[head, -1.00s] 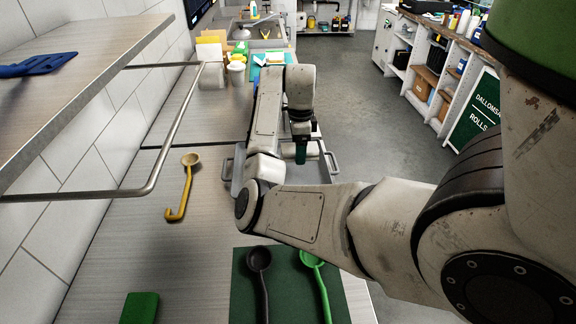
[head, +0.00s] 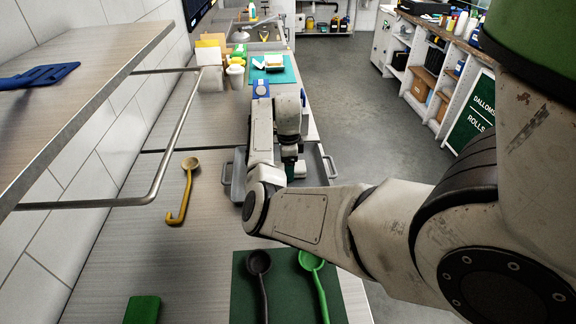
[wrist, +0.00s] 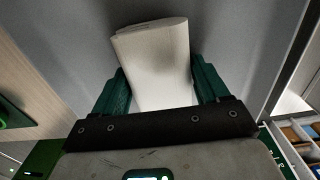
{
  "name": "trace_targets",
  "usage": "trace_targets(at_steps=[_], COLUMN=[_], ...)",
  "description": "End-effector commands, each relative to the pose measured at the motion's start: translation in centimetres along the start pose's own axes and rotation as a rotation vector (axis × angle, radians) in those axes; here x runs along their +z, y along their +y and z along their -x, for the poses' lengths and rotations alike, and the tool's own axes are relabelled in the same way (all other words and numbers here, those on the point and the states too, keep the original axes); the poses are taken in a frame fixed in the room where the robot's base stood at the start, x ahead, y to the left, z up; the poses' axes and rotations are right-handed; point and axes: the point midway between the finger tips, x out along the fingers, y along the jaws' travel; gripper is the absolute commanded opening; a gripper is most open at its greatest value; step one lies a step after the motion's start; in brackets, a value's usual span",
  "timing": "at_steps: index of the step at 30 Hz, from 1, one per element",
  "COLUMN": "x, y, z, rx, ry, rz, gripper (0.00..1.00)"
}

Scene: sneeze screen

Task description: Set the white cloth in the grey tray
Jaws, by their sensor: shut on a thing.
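The white cloth (wrist: 155,60) is a folded, rounded bundle held between the green fingers of my gripper (wrist: 158,88) in the wrist view. My gripper (head: 291,166) is shut on it and points down over the grey tray (head: 316,166) in the head view. The tray has a handle at each side, and my arm hides part of it. Grey surface fills much of the wrist view behind the cloth. I cannot tell whether the cloth touches the tray floor.
A yellow ladle (head: 184,190) lies left of the tray. A dark green mat (head: 285,290) with a black ladle (head: 260,272) and a green ladle (head: 317,280) is nearer me. A metal rail (head: 170,150) and shelf (head: 75,85) overhang the left. Containers (head: 210,55) stand behind.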

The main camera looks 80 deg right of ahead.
Motion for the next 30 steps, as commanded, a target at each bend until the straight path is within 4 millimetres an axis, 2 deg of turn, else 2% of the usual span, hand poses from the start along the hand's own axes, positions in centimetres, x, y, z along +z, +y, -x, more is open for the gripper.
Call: trace_targets(at_steps=[3, 4, 11, 22, 26, 30], x=[0.0, 0.0, 0.0, 0.0, 0.1, 0.1], y=[0.0, 0.0, 0.0, -0.1, -0.1, -0.1], z=[-0.4, -0.3, -0.2, 0.5, 2.4, 5.3], rx=[0.000, 0.000, 0.000, -0.003, -0.006, -0.006], ry=[0.000, 0.000, 0.000, 0.000, 0.000, -0.002], rz=[0.000, 0.000, 0.000, 0.000, -0.001, 0.000], gripper=[0.50, 0.77, 0.99, 1.00, 1.00, 1.00])
